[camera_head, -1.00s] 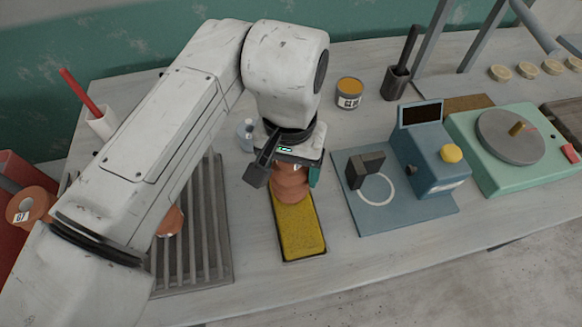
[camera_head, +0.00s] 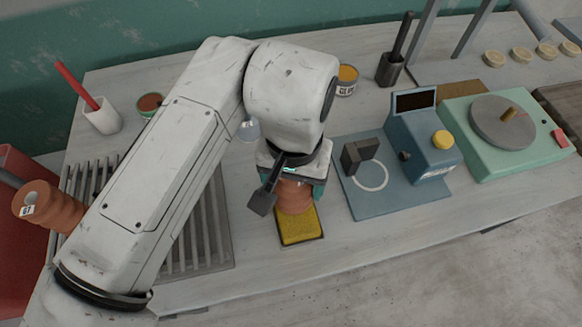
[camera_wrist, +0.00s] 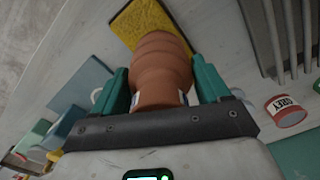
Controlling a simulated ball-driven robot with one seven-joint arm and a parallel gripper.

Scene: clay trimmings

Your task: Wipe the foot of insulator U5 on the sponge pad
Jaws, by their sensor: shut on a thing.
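My gripper (camera_wrist: 162,85) is shut on a ribbed terracotta insulator (camera_wrist: 160,68), with one teal finger on each side of it. In the head view the insulator (camera_head: 294,197) shows below my wrist, over the yellow sponge pad (camera_head: 299,228) in its dark tray. The far part of the pad is hidden behind the insulator and my gripper. In the wrist view the pad (camera_wrist: 140,20) lies at the insulator's far end; whether they touch I cannot tell. A label edge shows on the insulator near my gripper, but its text is not readable.
A slatted rack (camera_head: 216,240) stands left of the pad. A blue device (camera_head: 423,150) with a ringed base plate stands to the right, beside a green turntable unit (camera_head: 476,153). Another insulator marked U7 or similar (camera_head: 58,209) lies at the left. The front bench strip is clear.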

